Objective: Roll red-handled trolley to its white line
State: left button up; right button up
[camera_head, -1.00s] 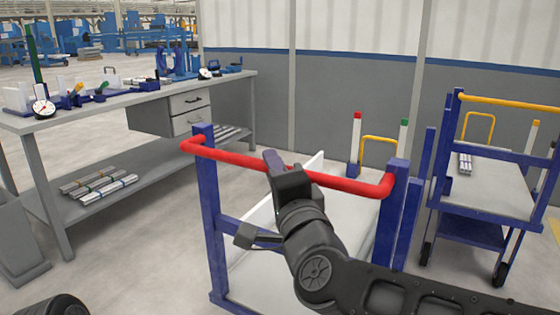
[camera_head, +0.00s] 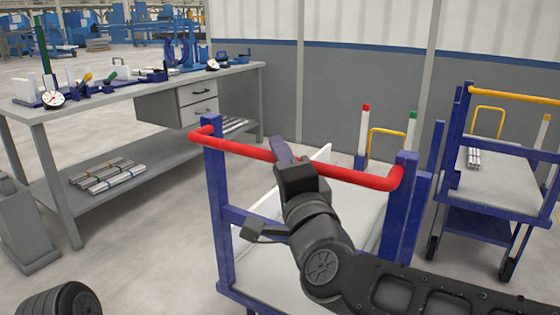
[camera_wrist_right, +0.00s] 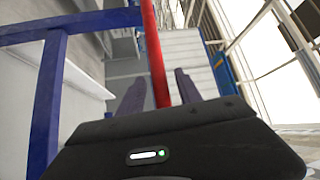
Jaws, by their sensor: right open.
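The red-handled trolley has blue posts (camera_head: 218,205) and a pale deck, and stands in the middle of the head view. Its red handle (camera_head: 245,151) runs across the near side. My right gripper (camera_head: 283,152) is at the middle of this handle. In the right wrist view the red bar (camera_wrist_right: 155,50) passes between the two spread fingers (camera_wrist_right: 160,92) of that gripper, so the jaws are open around it. The arm hides part of the handle and deck. My left gripper is out of view. I cannot see a white line on the floor.
A grey workbench (camera_head: 110,96) with gauges, tools and drawers stands at the left. A second trolley with a yellow-orange handle (camera_head: 520,97) stands close on the right. A grey wall (camera_head: 335,85) is behind. Open floor (camera_head: 155,235) lies between bench and trolley.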

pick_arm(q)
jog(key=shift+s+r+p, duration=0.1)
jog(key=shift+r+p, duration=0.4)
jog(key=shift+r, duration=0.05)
pick_arm(e)
jog(key=v, duration=0.7)
jog(key=shift+s, duration=0.35)
jog(key=shift+d+f, duration=0.1)
jog(key=shift+f, duration=0.1)
